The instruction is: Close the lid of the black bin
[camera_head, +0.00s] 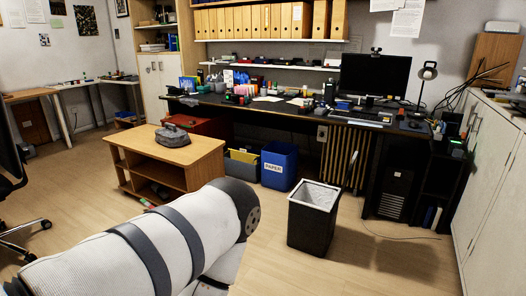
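The black bin (310,232) stands upright on the wooden floor, right of the picture's middle. Its top faces up and is open, with a pale liner (317,194) showing inside. Neither of my grippers shows.
A blue paper bin (278,168) and a grey bin (242,164) stand behind, beside a low wooden cabinet (190,152). A long dark desk (240,107) runs along the wall. White cabinets (487,180) stand at right. Floor around the black bin is clear.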

